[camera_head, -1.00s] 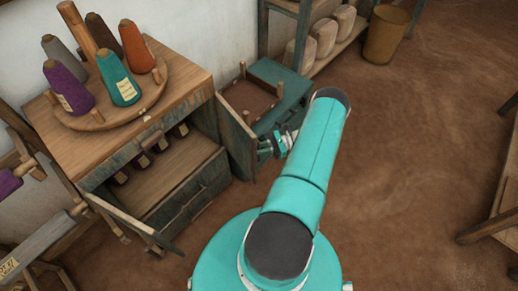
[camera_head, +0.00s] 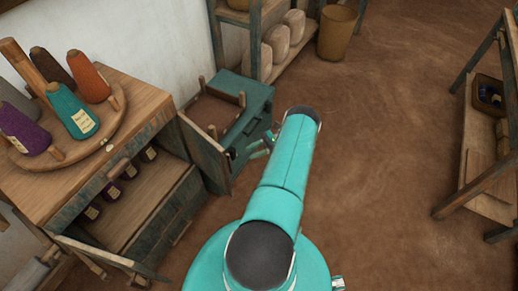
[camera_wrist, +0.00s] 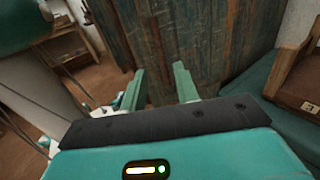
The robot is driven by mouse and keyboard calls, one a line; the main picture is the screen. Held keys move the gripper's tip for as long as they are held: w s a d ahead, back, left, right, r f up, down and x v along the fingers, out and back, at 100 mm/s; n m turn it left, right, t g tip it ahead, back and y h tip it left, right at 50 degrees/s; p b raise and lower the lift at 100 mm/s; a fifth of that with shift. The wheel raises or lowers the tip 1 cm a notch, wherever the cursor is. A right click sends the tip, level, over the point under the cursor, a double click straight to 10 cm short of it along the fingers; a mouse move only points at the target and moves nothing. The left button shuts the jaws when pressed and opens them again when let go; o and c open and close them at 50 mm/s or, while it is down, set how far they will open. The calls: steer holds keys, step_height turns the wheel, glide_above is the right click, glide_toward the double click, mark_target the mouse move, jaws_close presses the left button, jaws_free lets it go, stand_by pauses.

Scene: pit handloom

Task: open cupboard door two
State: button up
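The wooden cupboard (camera_head: 150,92) stands at left with its front open. Its right door (camera_head: 205,155), a weathered grey-green panel, stands swung outward in the head view. Its other door (camera_head: 110,258) also stands out at the lower left, seen mostly along its top edge. I cannot read which door is number two. My gripper (camera_head: 262,147) is just right of the right door's outer edge, partly hidden by my arm. In the wrist view my gripper (camera_wrist: 160,86) has its two fingers apart with nothing between them, facing a weathered plank panel (camera_wrist: 180,35). Contact with it cannot be told.
Several yarn cones, one of them teal (camera_head: 73,110), stand on a round board on the cupboard. More sit inside. A teal chest (camera_head: 245,98) with a brown top tray is close behind the door. A bucket (camera_head: 337,32) stands at the back. Floor at right is clear up to a wooden frame (camera_head: 478,180).

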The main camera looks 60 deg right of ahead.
steer(key=shift+v, duration=1.35)
steer(key=shift+w, duration=0.1)
